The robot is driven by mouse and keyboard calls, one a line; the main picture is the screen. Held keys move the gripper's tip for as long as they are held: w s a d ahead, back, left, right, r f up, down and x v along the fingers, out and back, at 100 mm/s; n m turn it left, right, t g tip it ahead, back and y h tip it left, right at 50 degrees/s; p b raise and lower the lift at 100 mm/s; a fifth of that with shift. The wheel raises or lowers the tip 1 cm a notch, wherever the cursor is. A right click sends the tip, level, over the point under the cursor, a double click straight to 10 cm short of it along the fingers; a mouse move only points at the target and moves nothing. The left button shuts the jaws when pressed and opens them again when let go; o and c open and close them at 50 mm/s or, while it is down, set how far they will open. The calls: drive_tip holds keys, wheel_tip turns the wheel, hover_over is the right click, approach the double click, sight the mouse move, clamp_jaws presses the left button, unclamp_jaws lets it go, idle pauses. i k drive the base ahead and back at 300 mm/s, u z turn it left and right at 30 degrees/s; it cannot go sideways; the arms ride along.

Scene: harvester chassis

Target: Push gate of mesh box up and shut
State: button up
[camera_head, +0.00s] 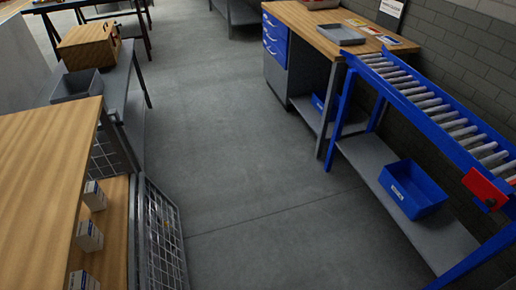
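The mesh box is at the left, under a wooden top (45,165), with a grey mesh side wall (108,155) at its far end. Its gate (163,240), a grey framed mesh panel, hangs down open on the aisle side, tilted outward. The gate's lower part is cut off by the bottom edge of the picture. Through the open side I see small white boxes (90,236) standing in a row on a wooden floor (117,215). My gripper is not in view.
A grey bench behind holds a grey bin (77,86) and a wooden box (88,45). The concrete floor (230,150) between the sides is clear. At right stand a blue roller conveyor (430,100), a blue bin (412,187) below it, and a workbench (310,28).

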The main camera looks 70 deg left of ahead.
sight(143, 177)
drive_tip(key=u, duration=0.15)
drive_tip(key=k, duration=2.05)
drive_tip(key=u, duration=2.15)
